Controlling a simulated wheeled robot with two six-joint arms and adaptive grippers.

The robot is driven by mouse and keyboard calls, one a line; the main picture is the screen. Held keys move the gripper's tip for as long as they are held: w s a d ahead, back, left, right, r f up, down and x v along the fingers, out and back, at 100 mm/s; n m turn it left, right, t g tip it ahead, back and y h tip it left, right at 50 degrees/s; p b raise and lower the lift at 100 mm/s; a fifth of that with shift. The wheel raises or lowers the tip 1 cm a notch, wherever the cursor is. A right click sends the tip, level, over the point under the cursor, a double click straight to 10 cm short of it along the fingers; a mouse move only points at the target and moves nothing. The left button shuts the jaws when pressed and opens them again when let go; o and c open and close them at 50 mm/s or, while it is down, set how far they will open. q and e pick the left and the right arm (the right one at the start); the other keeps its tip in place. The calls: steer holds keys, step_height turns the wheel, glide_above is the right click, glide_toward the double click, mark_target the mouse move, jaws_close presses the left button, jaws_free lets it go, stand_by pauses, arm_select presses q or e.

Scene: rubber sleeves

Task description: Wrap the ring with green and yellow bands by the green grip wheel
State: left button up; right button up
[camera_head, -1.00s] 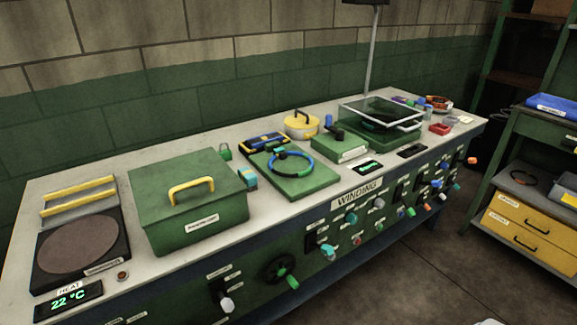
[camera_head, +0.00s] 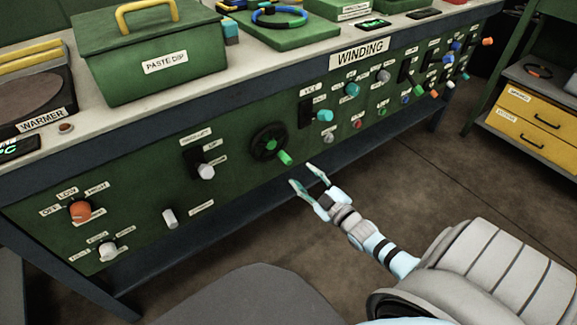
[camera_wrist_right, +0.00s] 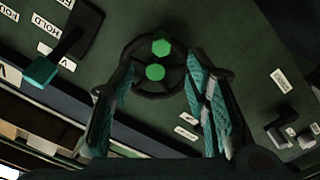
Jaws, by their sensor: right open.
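The hand wheel is dark with a green grip. Its dark rim (camera_head: 259,145) sits on the bench's front panel in the head view, with the green grip (camera_head: 285,158) sticking out low on its right. The wheel also shows between my fingers in the right wrist view (camera_wrist_right: 139,82). My right gripper (camera_head: 302,177) is open and empty, just in front of and below the grip, apart from it. A ring (camera_head: 292,23) with blue, black and green parts lies on the green winding block (camera_head: 280,42) on the bench top; I cannot clearly make out yellow. My left gripper is not in view.
The panel carries several knobs and switches beside the wheel, including a lever switch (camera_head: 206,170) to its left and a teal knob (camera_head: 325,115) to its right. A green paste dip box (camera_head: 158,60) stands above on the bench. The floor in front is clear.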

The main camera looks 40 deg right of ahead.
mark_target(290, 162)
steer(key=w, duration=0.1)
steer(key=w+b, duration=0.1)
steer(key=w, duration=0.1)
steer(key=shift+w+f, duration=0.2)
steer(key=shift+f, duration=0.2)
steer(key=w+b, duration=0.2)
steer(key=w, duration=0.2)
steer(key=shift+r, duration=0.15)
steer(key=shift+w+d+r, duration=0.1)
steer(key=shift+w, duration=0.6)
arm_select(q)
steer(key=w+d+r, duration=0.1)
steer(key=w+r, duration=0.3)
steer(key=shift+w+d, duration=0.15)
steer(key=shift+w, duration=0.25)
arm_select(e)
steer(key=shift+c, duration=0.3)
jaws_close()
